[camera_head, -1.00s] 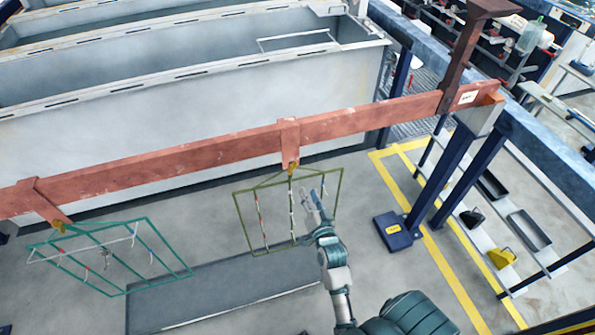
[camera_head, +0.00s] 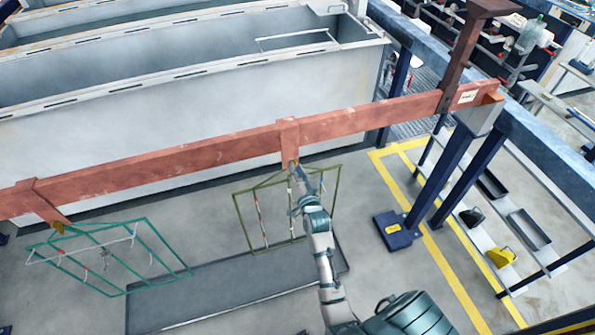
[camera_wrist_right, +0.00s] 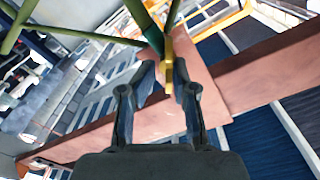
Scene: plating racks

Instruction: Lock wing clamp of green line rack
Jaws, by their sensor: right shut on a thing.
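An olive-green wire rack (camera_head: 245,222) hangs from the copper-coloured bar (camera_head: 205,152) at the middle of the head view. My right gripper (camera_head: 297,176) is at the top of this rack, just below the bar's hanger tab. In the right wrist view the gripper (camera_wrist_right: 163,84) is shut on a brass wing clamp (camera_wrist_right: 168,68), between the rack's olive top (camera_wrist_right: 138,14) and the bar. A teal-green rack (camera_head: 160,232) hangs farther left with its own brass clamp (camera_head: 58,226); my gripper is away from it. My left gripper is not in view.
A long grey tank (camera_head: 180,105) stands behind the bar. A dark mat (camera_head: 220,292) lies on the floor below the racks. Blue posts (camera_head: 450,170) and a shelf with trays (camera_head: 528,228) stand at the right.

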